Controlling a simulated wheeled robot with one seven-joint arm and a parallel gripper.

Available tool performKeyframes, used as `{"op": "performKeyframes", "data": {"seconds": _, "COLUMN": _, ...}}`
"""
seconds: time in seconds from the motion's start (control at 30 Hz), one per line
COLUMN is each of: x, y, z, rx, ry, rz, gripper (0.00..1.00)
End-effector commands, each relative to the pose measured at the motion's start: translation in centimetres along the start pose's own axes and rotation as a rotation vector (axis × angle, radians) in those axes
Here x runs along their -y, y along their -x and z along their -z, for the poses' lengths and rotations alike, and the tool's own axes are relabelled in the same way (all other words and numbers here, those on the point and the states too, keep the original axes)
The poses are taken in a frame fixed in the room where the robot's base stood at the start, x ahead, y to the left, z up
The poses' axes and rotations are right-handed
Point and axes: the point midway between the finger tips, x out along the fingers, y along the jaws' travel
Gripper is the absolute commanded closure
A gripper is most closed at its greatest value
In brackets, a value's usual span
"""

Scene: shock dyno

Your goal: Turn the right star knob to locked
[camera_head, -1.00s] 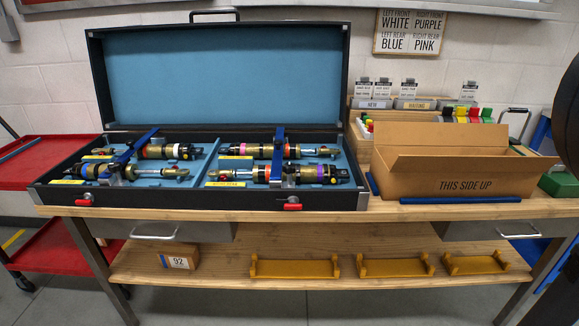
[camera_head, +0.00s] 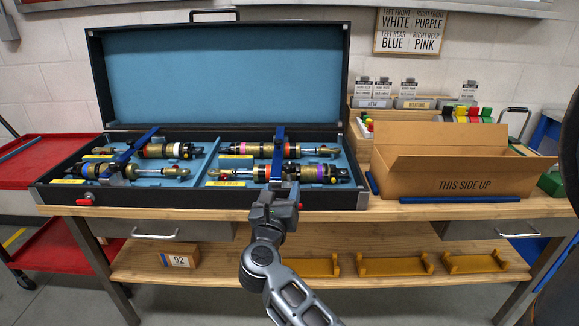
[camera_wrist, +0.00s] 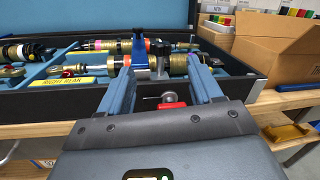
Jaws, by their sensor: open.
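The black case (camera_head: 60,193) lies open on the wooden bench with shock absorbers in its blue-lined tray. The right blue clamp bar (camera_head: 278,142) crosses the right-hand pair of shocks; it also shows in the wrist view (camera_wrist: 138,48). The dark right star knob (camera_wrist: 161,50) stands beside that bar at the case's front. In the head view my gripper mostly hides the knob. My gripper (camera_head: 283,188) is open and empty at the case's front edge. In the wrist view its fingers (camera_wrist: 159,65) point at the knob, which appears between them. I cannot tell whether they touch it.
A red latch (camera_wrist: 172,105) on the case front shows between my fingers. A yellow "RIGHT REAR" label (camera_wrist: 74,82) lies left of them. An open cardboard box (camera_head: 465,184) and a blue bar (camera_head: 460,200) stand right of the case. The left blue clamp bar (camera_head: 135,146) crosses the other shocks.

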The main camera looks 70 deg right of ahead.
Motion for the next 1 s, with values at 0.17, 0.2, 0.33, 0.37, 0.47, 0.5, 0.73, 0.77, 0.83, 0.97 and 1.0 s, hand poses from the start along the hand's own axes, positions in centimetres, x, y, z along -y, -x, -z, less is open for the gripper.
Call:
{"op": "performKeyframes", "data": {"seconds": 0.17, "x": -0.4, "y": -3.6, "z": -0.1, "rx": -0.073, "ry": -0.178, "rz": 0.055, "gripper": 0.36}}
{"op": "performKeyframes", "data": {"seconds": 0.2, "x": -0.4, "y": -3.9, "z": -0.1, "rx": -0.08, "ry": -0.194, "rz": 0.061, "gripper": 0.36}}
{"op": "performKeyframes", "data": {"seconds": 0.33, "x": -0.3, "y": -5.0, "z": 0.0, "rx": -0.089, "ry": -0.214, "rz": 0.067, "gripper": 0.36}}
{"op": "performKeyframes", "data": {"seconds": 0.37, "x": -0.3, "y": -5.3, "z": 0.0, "rx": -0.089, "ry": -0.214, "rz": 0.067, "gripper": 0.36}}
{"op": "performKeyframes", "data": {"seconds": 0.47, "x": -0.2, "y": -6.7, "z": 0.1, "rx": -0.088, "ry": -0.212, "rz": 0.068, "gripper": 0.36}}
{"op": "performKeyframes", "data": {"seconds": 0.5, "x": -0.1, "y": -7.4, "z": 0.2, "rx": -0.088, "ry": -0.211, "rz": 0.068, "gripper": 0.36}}
{"op": "performKeyframes", "data": {"seconds": 0.73, "x": 0.0, "y": -10.6, "z": 0.5, "rx": -0.088, "ry": -0.21, "rz": 0.065, "gripper": 0.36}}
{"op": "performKeyframes", "data": {"seconds": 0.77, "x": 0.0, "y": -10.8, "z": 0.6, "rx": -0.087, "ry": -0.21, "rz": 0.065, "gripper": 0.36}}
{"op": "performKeyframes", "data": {"seconds": 0.83, "x": 0.0, "y": -11.4, "z": 0.6, "rx": -0.087, "ry": -0.209, "rz": 0.065, "gripper": 0.36}}
{"op": "performKeyframes", "data": {"seconds": 0.97, "x": 0.0, "y": -11.8, "z": 0.7, "rx": -0.087, "ry": -0.209, "rz": 0.063, "gripper": 0.36}}
{"op": "performKeyframes", "data": {"seconds": 1.0, "x": 0.0, "y": -11.8, "z": 0.7, "rx": -0.087, "ry": -0.209, "rz": 0.063, "gripper": 0.36}}
